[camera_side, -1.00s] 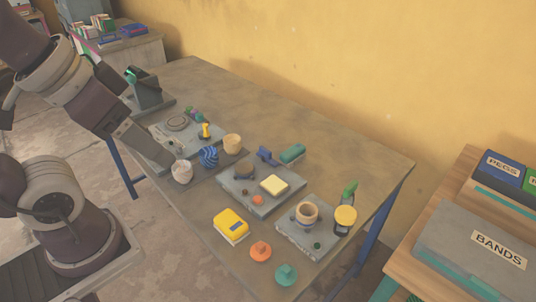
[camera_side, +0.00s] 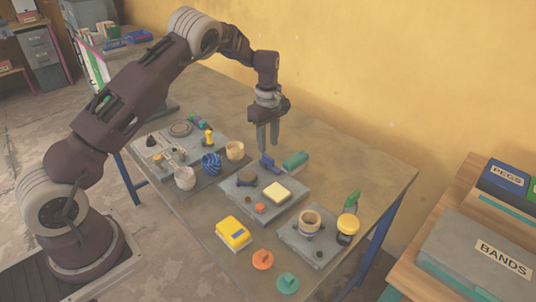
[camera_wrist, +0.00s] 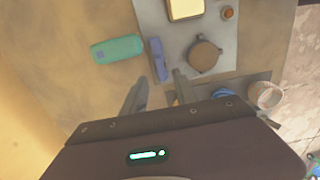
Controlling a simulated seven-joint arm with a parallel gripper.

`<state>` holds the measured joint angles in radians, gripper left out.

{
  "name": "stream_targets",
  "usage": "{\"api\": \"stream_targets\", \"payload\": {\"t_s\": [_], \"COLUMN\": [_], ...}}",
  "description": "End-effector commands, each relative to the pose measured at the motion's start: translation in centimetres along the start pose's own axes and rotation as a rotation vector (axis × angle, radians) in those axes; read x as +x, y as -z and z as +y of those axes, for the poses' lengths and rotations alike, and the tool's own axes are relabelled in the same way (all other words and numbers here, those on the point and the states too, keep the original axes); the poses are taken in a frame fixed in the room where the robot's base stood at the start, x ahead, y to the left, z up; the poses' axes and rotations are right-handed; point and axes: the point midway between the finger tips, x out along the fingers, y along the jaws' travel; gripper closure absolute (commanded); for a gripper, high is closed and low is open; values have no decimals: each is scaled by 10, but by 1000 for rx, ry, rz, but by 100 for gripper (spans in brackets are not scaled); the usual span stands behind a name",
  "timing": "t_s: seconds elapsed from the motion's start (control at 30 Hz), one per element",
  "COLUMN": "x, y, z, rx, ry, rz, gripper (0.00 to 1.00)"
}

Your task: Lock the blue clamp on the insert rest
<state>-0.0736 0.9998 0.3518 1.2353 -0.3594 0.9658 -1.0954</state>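The blue clamp (camera_side: 268,163) stands at the back edge of the middle grey plate (camera_side: 232,190); in the wrist view it shows as a blue-violet bar (camera_wrist: 158,60). That plate also bears a dark round piece (camera_side: 246,178) and a cream block (camera_side: 277,191). I cannot tell which part is the insert rest. My gripper (camera_side: 268,149) points down, just above the clamp. In the wrist view its two fingers (camera_wrist: 160,84) are apart with nothing between them, and the clamp lies just beyond their tips. I cannot tell whether they touch it.
A teal cylinder-like piece (camera_side: 295,160) lies right beside the clamp. Another plate with a tan ring (camera_side: 309,222) is at the right. The table behind, along the wall, is clear.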

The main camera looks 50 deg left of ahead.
Motion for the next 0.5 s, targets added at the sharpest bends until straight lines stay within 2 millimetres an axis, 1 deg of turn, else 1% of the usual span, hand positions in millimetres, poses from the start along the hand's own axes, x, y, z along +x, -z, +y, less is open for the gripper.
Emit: {"api": "stream_targets", "payload": {"t_s": [0.03, 0.1, 0.2, 0.33, 0.5], "x": [11, 25, 41, 50, 51], "y": [0, 0, -1, -1, -1], "z": [-2, -2, -1, -1, -1], "rx": [0, 0, 1, 2, 3], "ry": [6, 5, 3, 1, 0], "rz": [-1, -1, -2, -1, -1], "gripper": [65, 65, 65, 65, 65]}}
